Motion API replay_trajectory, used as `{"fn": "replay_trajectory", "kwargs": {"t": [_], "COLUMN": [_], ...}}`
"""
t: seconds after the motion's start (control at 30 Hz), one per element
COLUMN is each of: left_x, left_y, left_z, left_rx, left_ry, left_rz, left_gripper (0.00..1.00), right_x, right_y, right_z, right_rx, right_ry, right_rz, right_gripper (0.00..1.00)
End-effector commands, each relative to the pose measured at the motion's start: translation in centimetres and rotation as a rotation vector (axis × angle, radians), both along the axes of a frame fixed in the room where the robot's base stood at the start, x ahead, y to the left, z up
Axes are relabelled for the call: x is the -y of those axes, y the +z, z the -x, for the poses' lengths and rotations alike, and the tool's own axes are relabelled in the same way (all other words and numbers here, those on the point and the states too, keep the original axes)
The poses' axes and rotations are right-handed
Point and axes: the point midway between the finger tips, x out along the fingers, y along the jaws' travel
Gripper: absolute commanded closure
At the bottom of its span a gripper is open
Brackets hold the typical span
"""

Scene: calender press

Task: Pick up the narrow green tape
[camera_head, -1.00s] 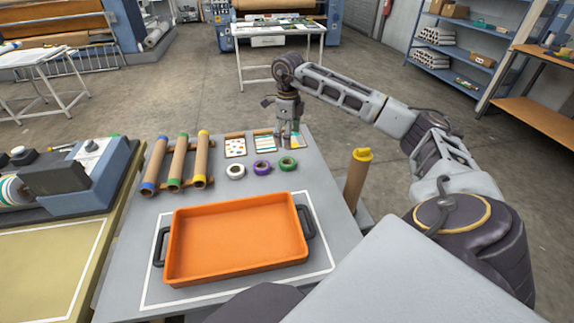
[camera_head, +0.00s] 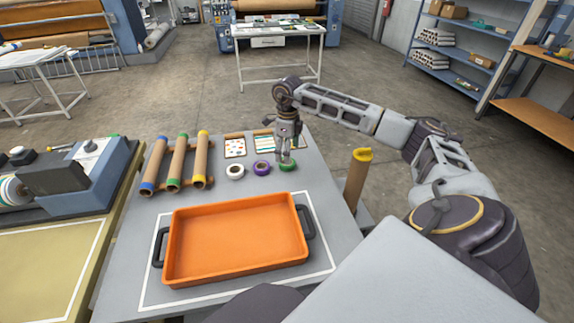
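The narrow green tape (camera_head: 288,167) is a small green roll at the right end of a row of three tapes on the grey table. My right gripper (camera_head: 284,158) points down right over it, with its fingertips at the tape and hiding part of it. The fingers look apart, with a gap between them; I cannot tell whether they touch the roll. A purple tape (camera_head: 262,168) and a white tape (camera_head: 235,171) lie to its left. My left gripper is not in view.
An orange tray (camera_head: 236,275) with black handles stands in front of the tapes. Rolls with coloured ends (camera_head: 176,165) lie on a rack at left. Pattern cards (camera_head: 235,147) lie behind the tapes. An upright brown roll with a yellow top (camera_head: 357,180) stands at right.

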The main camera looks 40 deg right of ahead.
Motion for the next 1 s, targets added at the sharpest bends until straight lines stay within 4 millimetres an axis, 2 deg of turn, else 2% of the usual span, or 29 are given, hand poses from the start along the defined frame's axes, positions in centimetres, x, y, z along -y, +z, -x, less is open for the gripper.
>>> {"fn": "replay_trajectory", "kwargs": {"t": [0.5,1.0], "left_x": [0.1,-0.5], "left_y": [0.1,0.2], "left_z": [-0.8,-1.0], "left_rx": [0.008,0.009], "left_ry": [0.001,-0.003], "left_rz": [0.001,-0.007], "left_gripper": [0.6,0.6], "right_x": [-0.2,-0.1], "right_y": [-4.7,-5.1], "right_z": [-0.3,-0.3], "right_rx": [-0.001,-0.001], "right_ry": [0.001,0.0], "right_rz": [0.0,0.001], "right_gripper": [0.2,0.2]}}
